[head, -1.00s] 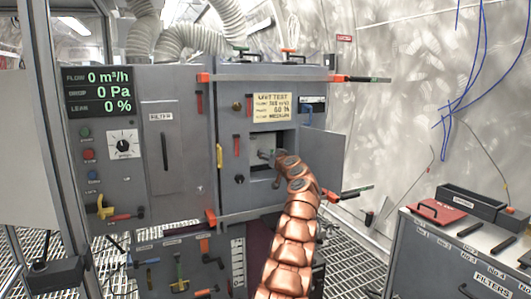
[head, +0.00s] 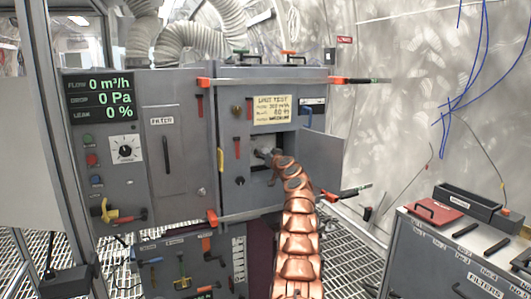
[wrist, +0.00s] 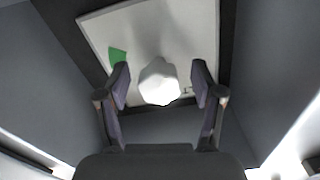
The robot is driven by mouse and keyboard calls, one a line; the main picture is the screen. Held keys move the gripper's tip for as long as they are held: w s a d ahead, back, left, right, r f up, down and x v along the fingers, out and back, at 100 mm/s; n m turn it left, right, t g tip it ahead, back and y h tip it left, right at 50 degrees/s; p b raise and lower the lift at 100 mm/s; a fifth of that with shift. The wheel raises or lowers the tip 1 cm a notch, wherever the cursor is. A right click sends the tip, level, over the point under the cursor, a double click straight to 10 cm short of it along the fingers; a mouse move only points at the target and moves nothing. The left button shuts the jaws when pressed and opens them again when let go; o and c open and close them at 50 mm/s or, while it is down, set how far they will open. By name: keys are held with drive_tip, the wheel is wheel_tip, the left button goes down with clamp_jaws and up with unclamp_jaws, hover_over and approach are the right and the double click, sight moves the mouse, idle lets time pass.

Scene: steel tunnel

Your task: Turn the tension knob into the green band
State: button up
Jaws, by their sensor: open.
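The tension knob (wrist: 160,82) is a pale, rounded knob in front of a light grey plate (wrist: 165,25) in the wrist view. A green band (wrist: 117,56) shows as a small patch on the plate, up and left of the knob. My gripper (wrist: 160,76) is open, with one dark finger on each side of the knob. Small gaps show between the fingers and the knob. In the head view my gripper (head: 265,153) is inside the square opening of the grey cabinet (head: 230,110). There the knob is too small and covered to make out.
Dark recess walls (wrist: 270,60) stand close around my gripper. In the head view an open door (head: 322,158) stands right of the opening. Red-ended bars (head: 355,80) stick out to the right. A display (head: 98,97) reads zeros.

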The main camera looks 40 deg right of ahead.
drive_tip(key=c, duration=1.2)
drive_tip(key=shift+o, duration=0.2)
drive_tip(key=m, duration=0.3)
drive_tip(key=shift+m+p, duration=0.35)
drive_tip(key=shift+m, duration=0.05)
drive_tip(key=m, duration=0.4)
drive_tip(key=shift+r+m+p, duration=0.15)
drive_tip(key=shift+m+p, duration=0.15)
drive_tip(key=shift+p, duration=0.1)
drive_tip(key=m+p, duration=0.1)
drive_tip(key=m, duration=0.2)
drive_tip(key=shift+m, duration=0.3)
drive_tip(key=shift+m+p, duration=0.5)
drive_tip(key=shift+m, duration=1.4)
